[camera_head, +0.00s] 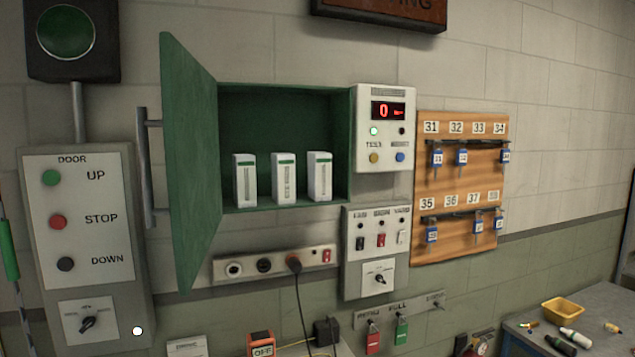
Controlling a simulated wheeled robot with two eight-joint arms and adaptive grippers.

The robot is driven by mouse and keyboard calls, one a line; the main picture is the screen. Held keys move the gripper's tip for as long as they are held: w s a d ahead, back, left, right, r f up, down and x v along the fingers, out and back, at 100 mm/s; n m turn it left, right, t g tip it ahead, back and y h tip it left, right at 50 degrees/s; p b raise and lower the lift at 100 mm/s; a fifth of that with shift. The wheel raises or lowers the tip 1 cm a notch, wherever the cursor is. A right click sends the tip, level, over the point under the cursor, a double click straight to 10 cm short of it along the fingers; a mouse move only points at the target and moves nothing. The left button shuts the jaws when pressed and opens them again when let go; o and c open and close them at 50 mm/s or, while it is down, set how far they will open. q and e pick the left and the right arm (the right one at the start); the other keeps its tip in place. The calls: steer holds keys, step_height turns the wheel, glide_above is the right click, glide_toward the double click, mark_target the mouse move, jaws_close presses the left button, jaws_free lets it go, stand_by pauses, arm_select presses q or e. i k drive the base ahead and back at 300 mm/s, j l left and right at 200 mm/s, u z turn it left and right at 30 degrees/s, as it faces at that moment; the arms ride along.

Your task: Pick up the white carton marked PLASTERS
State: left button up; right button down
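Three white cartons with green tops stand upright in a row on the floor of an open green wall cabinet (282,94): a left carton (245,181), a middle carton (284,180) and a right carton (320,177). Each carries vertical lettering that is too small to read, so I cannot tell which is marked PLASTERS. The cabinet's green door (190,160) is swung open to the left. Neither of my grippers shows in the head view.
A door control panel (92,240) is left of the cabinet. A display box (386,127) and a wooden key board (462,190) are to its right. A socket strip (275,264) runs below. A grey table (600,300) with a yellow tray (563,310) stands lower right.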

mark_target(319, 163)
steer(key=i+l+u, duration=0.25)
steer(key=l, duration=0.25)
steer(key=l+u, duration=0.25)
steer(key=l, duration=0.3)
steer(key=i+l+u, duration=0.25)
steer(key=l, duration=0.3)
steer(key=k, duration=0.1)
